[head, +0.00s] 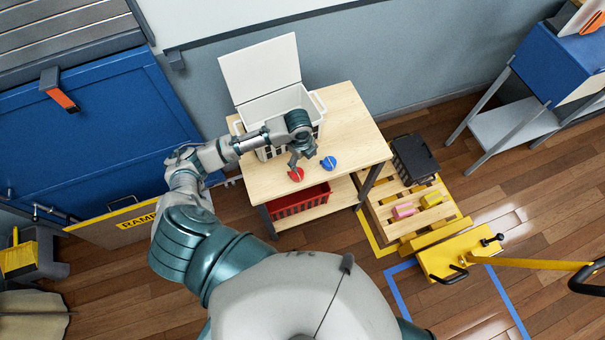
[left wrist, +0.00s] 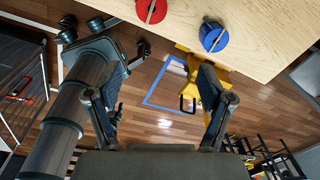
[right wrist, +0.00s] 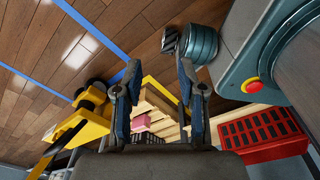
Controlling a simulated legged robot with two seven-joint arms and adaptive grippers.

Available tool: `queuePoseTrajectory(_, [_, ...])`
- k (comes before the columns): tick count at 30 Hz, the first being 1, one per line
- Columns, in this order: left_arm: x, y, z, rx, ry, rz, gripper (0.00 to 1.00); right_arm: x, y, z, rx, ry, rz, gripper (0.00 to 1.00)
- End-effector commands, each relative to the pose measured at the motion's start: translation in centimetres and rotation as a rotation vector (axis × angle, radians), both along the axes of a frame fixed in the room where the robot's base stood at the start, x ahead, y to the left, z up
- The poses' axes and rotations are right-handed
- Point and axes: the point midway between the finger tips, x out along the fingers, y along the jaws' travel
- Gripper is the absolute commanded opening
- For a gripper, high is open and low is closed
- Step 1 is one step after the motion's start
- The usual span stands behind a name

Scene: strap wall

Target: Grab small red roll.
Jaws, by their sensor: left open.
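The small red roll (head: 296,175) lies on the light wooden table top (head: 352,118), near its front edge. A blue roll (head: 329,163) lies just to its right. My left gripper (head: 299,158) is over the table just behind the red roll, partly overlapping it in the head view. In the left wrist view the left gripper (left wrist: 160,72) is open and empty; the red roll (left wrist: 152,10) is at the top edge, partly cut off, beyond the fingers. The blue roll (left wrist: 213,37) is right of it. My right gripper (right wrist: 159,68) has its fingers apart, with nothing held.
A white basket (head: 318,104) with a raised lid stands on the table behind my left arm. A red crate (head: 300,203) sits on the lower shelf. To the right are a pallet with pink and yellow rolls, a black crate (head: 414,158) and a yellow pallet jack (head: 455,254).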

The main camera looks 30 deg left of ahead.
Motion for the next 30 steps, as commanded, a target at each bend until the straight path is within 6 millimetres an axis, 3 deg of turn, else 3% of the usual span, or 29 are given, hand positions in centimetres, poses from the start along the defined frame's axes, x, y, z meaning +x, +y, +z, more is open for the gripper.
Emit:
queuePoseTrajectory(3, [0.1,2.2,2.2,0.047,0.032,-0.108,0.8,0.0,-0.2,0.1,-0.002,0.0,0.0,0.4])
queuePoseTrajectory(7, [0.0,2.5,1.9,0.059,0.051,-0.144,0.8,-0.1,0.5,0.2,0.006,0.001,-0.001,0.4])
queuePoseTrajectory(15, [0.0,1.9,-4.0,0.061,0.052,-0.142,0.8,-0.3,2.4,0.6,0.028,0.003,-0.002,0.4])
queuePoseTrajectory(21, [0.0,2.1,-8.0,0.06,0.049,-0.142,0.8,-0.3,1.3,0.8,0.016,0.002,0.0,0.4])
queuePoseTrajectory(30, [0.2,2.5,-10.9,0.055,0.047,-0.141,0.8,-0.2,-0.1,1.1,-0.002,0.003,0.0,0.4])
